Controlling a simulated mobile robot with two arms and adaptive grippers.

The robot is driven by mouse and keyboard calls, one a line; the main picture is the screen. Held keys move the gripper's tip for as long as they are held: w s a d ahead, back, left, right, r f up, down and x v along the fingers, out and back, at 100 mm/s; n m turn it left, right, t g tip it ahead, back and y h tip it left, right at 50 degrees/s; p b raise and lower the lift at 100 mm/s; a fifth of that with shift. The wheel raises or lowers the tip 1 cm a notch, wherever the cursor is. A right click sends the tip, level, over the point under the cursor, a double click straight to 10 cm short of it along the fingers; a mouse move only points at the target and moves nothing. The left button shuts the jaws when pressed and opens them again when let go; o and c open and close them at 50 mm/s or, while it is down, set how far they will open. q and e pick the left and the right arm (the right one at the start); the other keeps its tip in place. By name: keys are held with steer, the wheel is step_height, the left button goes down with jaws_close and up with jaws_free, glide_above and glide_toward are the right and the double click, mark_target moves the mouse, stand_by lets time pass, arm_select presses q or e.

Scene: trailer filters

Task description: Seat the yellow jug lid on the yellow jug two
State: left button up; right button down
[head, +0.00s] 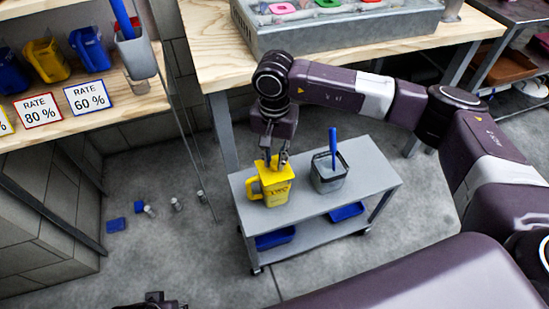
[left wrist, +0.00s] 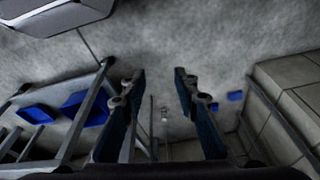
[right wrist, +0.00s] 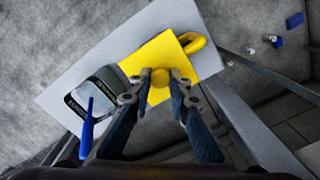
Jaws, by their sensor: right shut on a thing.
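The yellow jug two (head: 270,193) stands upright on the grey cart, its handle toward the left and dark lettering on its front. The yellow lid (head: 275,173) is at the top of the jug; the right wrist view shows it from above as a yellow square (right wrist: 184,60) with a round knob. My right gripper (head: 277,161) points down over the jug and is shut on the lid's knob (right wrist: 160,76). Whether the lid sits fully flush is hard to tell. My left gripper (left wrist: 158,76) is open and empty above the floor.
A grey container (head: 329,178) with a blue-handled tool stands right of the jug on the cart (head: 375,175). Blue trays (head: 275,238) lie on the lower shelf. A wooden bench (head: 225,70) is behind; shelves with yellow and blue bins are at left. Small items lie on the floor.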

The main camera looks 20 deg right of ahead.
arm_select(q)
steer(key=shift+r, duration=0.15)
steer(key=shift+w+r, duration=0.15)
steer(key=shift+r, duration=0.35)
steer(key=shift+r, duration=0.4)
arm_select(e)
steer(key=c, duration=1.7)
jaws_free()
steer(key=shift+c, duration=0.2)
arm_select(q)
steer(key=shift+f, duration=0.15)
arm_select(e)
steer(key=shift+o, duration=0.7)
steer(key=shift+f, duration=0.1)
steer(key=shift+o, duration=1.8)
